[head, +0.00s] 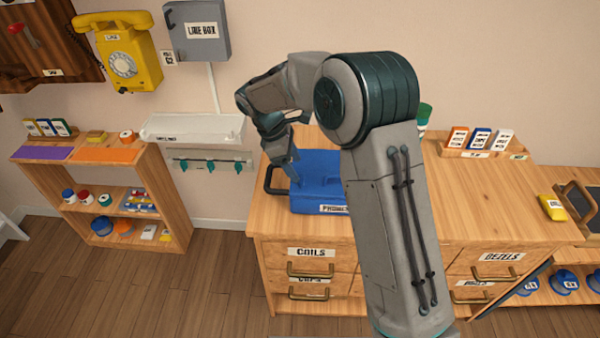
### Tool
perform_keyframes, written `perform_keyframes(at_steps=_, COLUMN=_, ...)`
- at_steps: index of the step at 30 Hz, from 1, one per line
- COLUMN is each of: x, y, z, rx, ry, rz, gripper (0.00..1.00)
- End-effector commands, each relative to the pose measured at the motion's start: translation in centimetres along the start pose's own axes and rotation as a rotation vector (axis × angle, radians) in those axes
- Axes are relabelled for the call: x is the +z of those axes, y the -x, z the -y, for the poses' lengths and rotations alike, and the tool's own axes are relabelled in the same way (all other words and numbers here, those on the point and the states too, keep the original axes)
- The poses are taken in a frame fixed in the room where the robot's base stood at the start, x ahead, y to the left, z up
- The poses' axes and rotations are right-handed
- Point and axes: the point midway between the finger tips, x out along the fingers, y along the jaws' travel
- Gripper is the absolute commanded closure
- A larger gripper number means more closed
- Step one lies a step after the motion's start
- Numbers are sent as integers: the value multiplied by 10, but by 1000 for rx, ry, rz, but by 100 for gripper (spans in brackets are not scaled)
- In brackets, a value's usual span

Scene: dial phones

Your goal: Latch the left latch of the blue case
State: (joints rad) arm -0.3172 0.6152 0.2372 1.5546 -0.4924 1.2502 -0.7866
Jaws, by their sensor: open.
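The blue case (318,190) sits on the wooden drawer cabinet with its lid down. A dark handle sticks out at its left side, and a white label is on its front. My gripper (293,182) points down at the left part of the case, at or just above its lid. It is open, and I see nothing between its fingers. I cannot tell whether it touches the case. The left latch is too small or hidden to make out. My arm covers the right part of the case.
The cabinet top (480,210) is mostly clear right of my arm. A card rack (478,148) stands at its back. A yellow box (551,207) lies near the right edge. A hook rail (210,163) and white shelf (193,128) are on the wall at left.

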Motion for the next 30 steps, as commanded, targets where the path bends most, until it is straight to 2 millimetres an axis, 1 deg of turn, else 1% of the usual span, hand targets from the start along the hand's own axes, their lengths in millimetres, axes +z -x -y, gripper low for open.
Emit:
perform_keyframes(at_steps=1, x=1, y=-10, z=1, rx=-4, ry=0, rz=3, gripper=40)
perform_keyframes(at_steps=3, x=1, y=-21, z=1, rx=-4, ry=0, rz=3, gripper=40)
perform_keyframes(at_steps=9, x=0, y=-40, z=0, rx=-1, ry=0, rz=0, gripper=40)
perform_keyframes(at_steps=13, x=0, y=-43, z=0, rx=-1, ry=0, rz=0, gripper=40)
perform_keyframes(at_steps=19, x=0, y=-43, z=0, rx=0, ry=0, rz=0, gripper=40)
perform_keyframes(at_steps=20, x=0, y=-43, z=0, rx=0, ry=0, rz=0, gripper=46)
perform_keyframes(at_steps=21, x=0, y=-43, z=0, rx=0, ry=0, rz=0, gripper=57)
perform_keyframes(at_steps=23, x=0, y=-43, z=0, rx=0, ry=-1, rz=0, gripper=73)
perform_keyframes(at_steps=24, x=0, y=-43, z=0, rx=0, ry=-1, rz=0, gripper=84)
perform_keyframes(at_steps=30, x=0, y=-43, z=0, rx=-2, ry=-5, rz=0, gripper=85)
